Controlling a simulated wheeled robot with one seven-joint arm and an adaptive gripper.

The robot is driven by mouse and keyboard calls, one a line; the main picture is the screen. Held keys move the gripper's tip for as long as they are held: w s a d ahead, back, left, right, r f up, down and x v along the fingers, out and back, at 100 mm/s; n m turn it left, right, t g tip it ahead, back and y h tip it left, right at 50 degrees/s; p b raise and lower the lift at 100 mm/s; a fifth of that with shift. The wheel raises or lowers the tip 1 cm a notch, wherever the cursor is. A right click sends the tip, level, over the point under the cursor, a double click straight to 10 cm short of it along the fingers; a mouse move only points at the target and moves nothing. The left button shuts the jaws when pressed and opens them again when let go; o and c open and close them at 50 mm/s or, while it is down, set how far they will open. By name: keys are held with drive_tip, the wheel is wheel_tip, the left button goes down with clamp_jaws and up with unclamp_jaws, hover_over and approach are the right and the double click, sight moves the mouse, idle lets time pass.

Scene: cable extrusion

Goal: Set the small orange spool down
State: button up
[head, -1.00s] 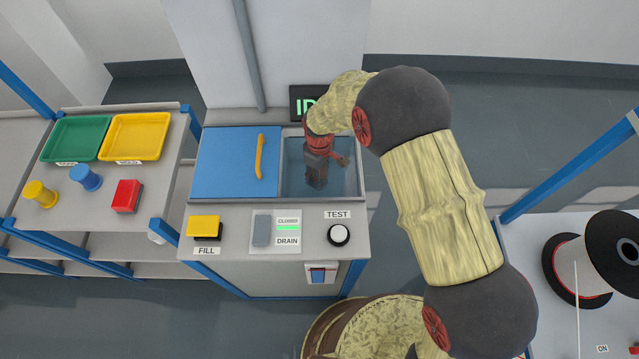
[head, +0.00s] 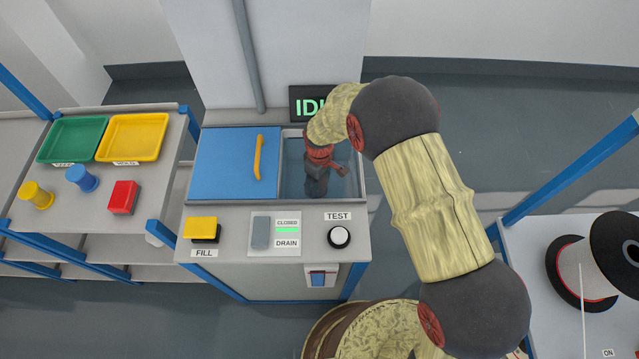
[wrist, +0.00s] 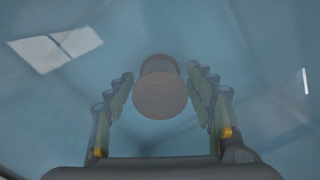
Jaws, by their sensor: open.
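In the wrist view the small spool (wrist: 160,97) shows end-on as a dull orange-brown disc, tinted by bluish water. It sits between the two fingers of my gripper (wrist: 161,75). The fingers are open, with a visible gap on each side of the spool. In the head view my gripper (head: 318,180) points down into the open, water-filled right half of the tank (head: 352,187). The spool is hidden there, behind my gripper. I cannot tell for sure whether the spool rests on the tank floor.
A blue lid (head: 225,165) with a yellow handle covers the tank's left half. FILL button (head: 202,229), DRAIN switch (head: 260,232) and TEST button (head: 339,236) line the front. Left table holds green (head: 72,140) and yellow trays (head: 132,138). A large black-flanged reel (head: 590,272) stands right.

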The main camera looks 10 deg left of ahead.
drive_tip(key=shift+o, duration=0.3)
wheel_tip(320, 180, up, 12)
drive_tip(key=p, duration=0.4)
drive_tip(key=shift+r, duration=0.15)
drive_tip(key=s+d+r+m+t, duration=0.1)
drive_tip(key=d+r+m, duration=0.2)
drive_tip(key=d+r, duration=0.7)
drive_tip(key=s+d+r+m+t, duration=0.1)
drive_tip(key=d+r+m, duration=0.35)
drive_tip(key=r, duration=0.85)
drive_tip(key=s+d+r+m+t, duration=0.1)
drive_tip(key=s+d+r+m, duration=0.2)
drive_tip(key=s+d+r, duration=0.2)
drive_tip(key=s+d+r+m+t, duration=0.2)
drive_tip(key=s+d+r, duration=0.4)
drive_tip(key=s+d, duration=0.5)
drive_tip(key=shift+s+d+m+t, duration=0.3)
drive_tip(key=shift+s+m, duration=0.45)
drive_tip(key=shift+s, duration=0.95)
drive_tip(key=shift+c, duration=0.4)
